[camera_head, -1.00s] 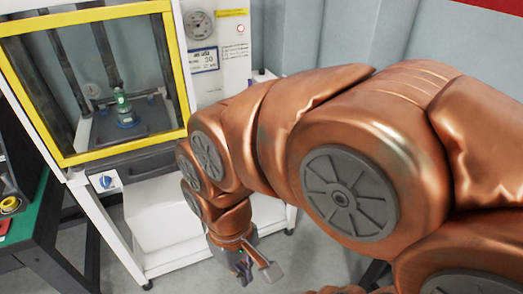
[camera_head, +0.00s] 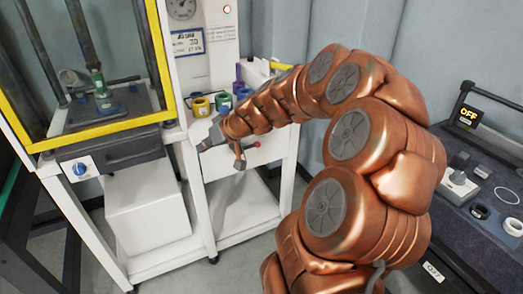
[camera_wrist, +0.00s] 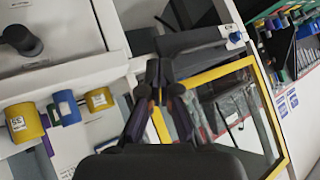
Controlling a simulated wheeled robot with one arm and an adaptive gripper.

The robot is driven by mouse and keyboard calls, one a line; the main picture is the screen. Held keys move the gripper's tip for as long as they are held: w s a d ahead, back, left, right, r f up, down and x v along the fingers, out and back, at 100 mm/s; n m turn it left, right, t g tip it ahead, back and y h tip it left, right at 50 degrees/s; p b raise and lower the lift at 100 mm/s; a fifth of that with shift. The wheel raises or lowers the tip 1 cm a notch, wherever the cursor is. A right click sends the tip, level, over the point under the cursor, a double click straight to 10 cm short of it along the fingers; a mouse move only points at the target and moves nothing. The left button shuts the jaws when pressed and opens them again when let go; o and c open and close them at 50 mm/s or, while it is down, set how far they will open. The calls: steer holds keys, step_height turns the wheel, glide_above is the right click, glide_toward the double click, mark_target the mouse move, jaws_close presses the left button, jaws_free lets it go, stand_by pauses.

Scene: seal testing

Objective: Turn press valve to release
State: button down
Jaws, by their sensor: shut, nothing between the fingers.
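The press valve (camera_head: 80,168) is a blue knob on a white plate, low on the press front, below the yellow-framed window. In the wrist view the blue knob (camera_wrist: 235,38) shows at the upper right, beyond and to the right of the fingertips. My gripper (camera_head: 204,144) is beside the white cabinet, to the right of the valve and well apart from it. In the wrist view its dark fingers (camera_wrist: 160,78) are together and empty. Behind the yellow frame (camera_head: 95,133), a green-topped vessel (camera_head: 99,85) stands on the press plate.
Yellow, blue and green cylinders (camera_head: 200,106) stand on the cabinet shelf close to my gripper. A dark ledge (camera_head: 110,152) juts out beside the valve. A white box (camera_head: 148,212) sits below. A bench (camera_head: 495,225) with small parts is at the right.

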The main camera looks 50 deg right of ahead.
steer(key=s+d+f+m+t+h+b, duration=0.1)
steer(key=s+d+f+m+h, duration=0.1)
steer(key=d, duration=1.1)
steer(key=s+d+f+m+t+h+b, duration=0.1)
steer(key=d+f+h, duration=0.3)
steer(key=d, duration=0.9)
step_height(320, 180, down, 3)
steer(key=shift+s+r+m+b, duration=0.2)
steer(key=shift+s+m+b, duration=0.3)
steer(key=shift+b, duration=0.2)
steer(key=shift+w+a, duration=0.1)
steer(key=shift+w, duration=0.05)
steer(key=x, duration=0.9)
steer(key=shift+w+f+p, duration=0.25)
steer(key=shift+w+p, duration=0.05)
steer(key=shift+p, duration=0.15)
steer(key=shift+f, duration=0.15)
steer(key=shift+f+y+b, duration=0.2)
steer(key=shift+y+b, duration=0.1)
steer(key=shift+b, duration=0.1)
